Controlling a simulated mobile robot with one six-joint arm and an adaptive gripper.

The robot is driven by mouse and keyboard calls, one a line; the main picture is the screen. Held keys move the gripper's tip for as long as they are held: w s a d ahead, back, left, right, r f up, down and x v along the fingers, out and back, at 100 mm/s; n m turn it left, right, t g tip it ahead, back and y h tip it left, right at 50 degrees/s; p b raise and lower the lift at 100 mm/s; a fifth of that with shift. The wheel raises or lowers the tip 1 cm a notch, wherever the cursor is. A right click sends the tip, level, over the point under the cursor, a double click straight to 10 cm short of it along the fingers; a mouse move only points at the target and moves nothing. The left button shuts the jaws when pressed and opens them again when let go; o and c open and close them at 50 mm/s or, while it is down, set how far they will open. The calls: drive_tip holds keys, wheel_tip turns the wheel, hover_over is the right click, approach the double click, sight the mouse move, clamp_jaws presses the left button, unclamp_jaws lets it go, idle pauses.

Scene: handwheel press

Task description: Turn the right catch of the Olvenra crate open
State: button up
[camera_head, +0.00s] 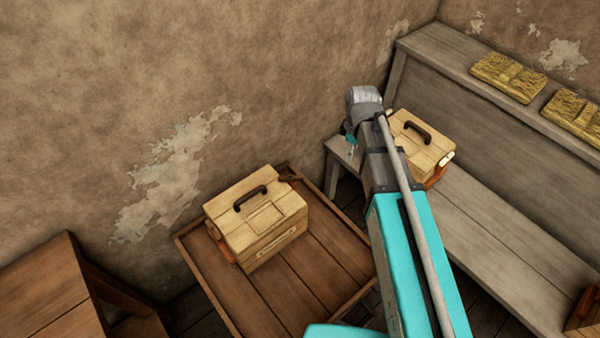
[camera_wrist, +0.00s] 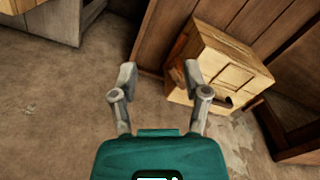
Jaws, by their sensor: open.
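A pale wooden crate (camera_head: 262,238) with a dark top handle stands on a brown plank table (camera_head: 335,262); it also shows in the wrist view (camera_wrist: 232,62). Its front label is too small to read, so I cannot tell whether it is the Olvenra crate. A second similar crate (camera_head: 418,150) stands on the grey bench, partly behind my arm. My gripper (camera_wrist: 160,75) is open and empty, apart from the crates.
The grey bench (camera_head: 490,225) runs along the right, with yellow carved blocks (camera_head: 508,77) on its upper ledge. A brown wooden piece of furniture (camera_head: 45,290) stands at the lower left. The peeling wall (camera_head: 180,170) rises close behind the plank table.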

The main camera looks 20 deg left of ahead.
sight(290, 177)
drive_tip(key=s+a+f+n+b, duration=0.2)
drive_tip(key=a, duration=0.7)
drive_tip(key=s+a+f+n+b, duration=0.1)
drive_tip(key=a+f+n, duration=0.1)
drive_tip(key=a, duration=0.7)
drive_tip(key=shift+s+a+n+b, duration=0.25)
drive_tip(key=shift+s+n+b, duration=0.15)
drive_tip(key=shift+n, duration=0.3)
drive_tip(key=shift+f, duration=0.25)
wheel_tip(290, 177, down, 14)
drive_tip(key=b, duration=1.3)
drive_tip(key=shift+r+b, duration=0.2)
drive_tip(key=shift+b, duration=0.15)
clamp_jaws()
